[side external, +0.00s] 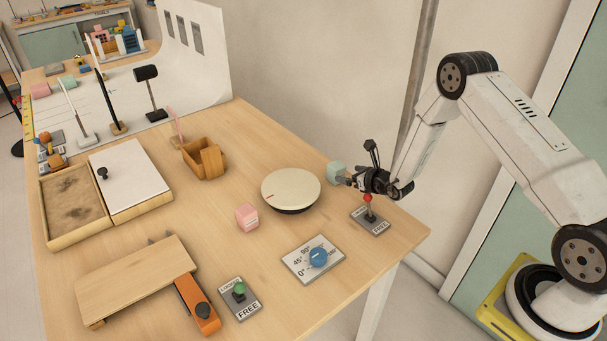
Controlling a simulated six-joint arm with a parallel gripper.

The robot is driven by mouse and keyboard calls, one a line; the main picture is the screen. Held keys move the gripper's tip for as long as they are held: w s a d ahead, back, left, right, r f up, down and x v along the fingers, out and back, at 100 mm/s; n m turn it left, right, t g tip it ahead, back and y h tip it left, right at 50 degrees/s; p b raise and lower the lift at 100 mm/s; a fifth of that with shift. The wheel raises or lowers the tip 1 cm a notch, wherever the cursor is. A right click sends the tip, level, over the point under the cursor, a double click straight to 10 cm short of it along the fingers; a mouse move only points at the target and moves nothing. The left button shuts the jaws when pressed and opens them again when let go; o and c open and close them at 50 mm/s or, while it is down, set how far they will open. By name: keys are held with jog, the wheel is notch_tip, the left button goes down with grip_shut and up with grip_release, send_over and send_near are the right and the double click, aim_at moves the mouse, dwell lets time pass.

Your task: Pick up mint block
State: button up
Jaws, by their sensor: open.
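The mint block (337,171) is a small pale green cube near the table's far right edge, to the right of the round cream disc. My gripper (350,180) is at its right side, with its dark fingers pointing left at the block. The jaws are open. The fingertips are close to the block or overlap it in the picture; I cannot tell whether they touch it. The block looks as if it rests on the table, and its lower right part is partly hidden by the fingers.
A round cream disc (291,188) lies left of my gripper. A red-knobbed lever plate (380,224) stands just below it. A pink block (247,217), a blue dial plate (300,265) and a wooden box (195,166) are further left. The wall rises behind the table.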

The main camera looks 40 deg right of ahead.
aim_at(341, 173)
jog(key=shift+f, duration=0.2)
jog(key=shift+f, duration=0.2)
jog(key=shift+x, duration=2.5)
grip_shut()
jog(key=shift+r, duration=0.15)
